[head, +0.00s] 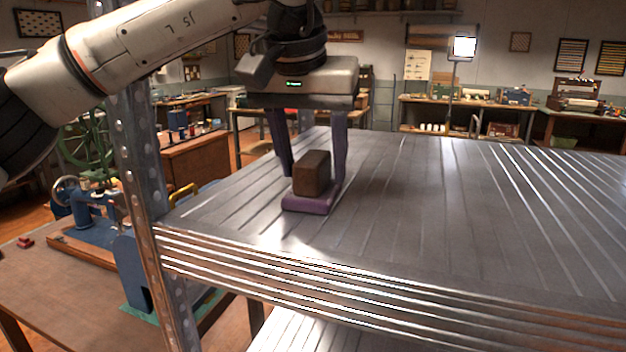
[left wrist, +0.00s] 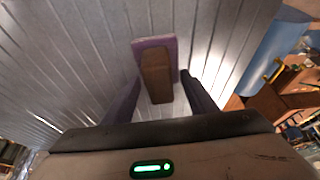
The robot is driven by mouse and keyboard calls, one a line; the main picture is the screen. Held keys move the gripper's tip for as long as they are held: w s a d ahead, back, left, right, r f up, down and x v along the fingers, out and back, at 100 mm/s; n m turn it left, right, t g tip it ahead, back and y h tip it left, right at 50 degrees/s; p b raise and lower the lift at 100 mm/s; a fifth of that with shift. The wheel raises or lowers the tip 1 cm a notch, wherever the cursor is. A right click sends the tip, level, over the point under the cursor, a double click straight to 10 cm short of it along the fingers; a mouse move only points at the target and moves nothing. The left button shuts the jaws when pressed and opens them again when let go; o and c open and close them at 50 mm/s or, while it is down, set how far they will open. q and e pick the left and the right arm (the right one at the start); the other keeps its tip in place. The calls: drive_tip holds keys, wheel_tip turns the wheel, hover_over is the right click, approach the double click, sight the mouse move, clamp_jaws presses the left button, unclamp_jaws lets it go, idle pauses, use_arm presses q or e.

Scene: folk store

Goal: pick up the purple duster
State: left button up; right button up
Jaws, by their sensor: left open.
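The purple duster lies on the metal shelf, a flat purple base (head: 309,205) with a brown block-shaped handle (head: 312,174) standing up on it. My left gripper (head: 313,178) points down over it, its fingers open on either side of the brown handle. In the left wrist view the duster (left wrist: 155,75) shows between and just beyond the two fingertips (left wrist: 160,84). I cannot tell whether either finger touches the handle. My right gripper is not in view.
The ribbed metal shelf (head: 440,200) is otherwise clear around the duster. A perforated metal upright (head: 150,230) stands at its left corner. A workbench (head: 75,285) with a blue machine is lower left. Benches with goods line the back wall.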

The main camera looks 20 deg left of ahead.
sight(315, 155)
use_arm(q)
drive_tip(key=shift+f, duration=0.15)
clamp_jaws()
drive_tip(key=shift+r, duration=0.9)
drive_tip(key=shift+v, duration=0.9)
drive_tip(key=s+b, duration=0.1)
drive_tip(key=s, duration=0.4)
drive_tip(key=s+b, duration=0.2)
drive_tip(key=s, duration=0.4)
drive_tip(key=shift+s+d+f, duration=0.15)
drive_tip(key=shift+d, duration=0.1)
drive_tip(key=s, duration=0.6)
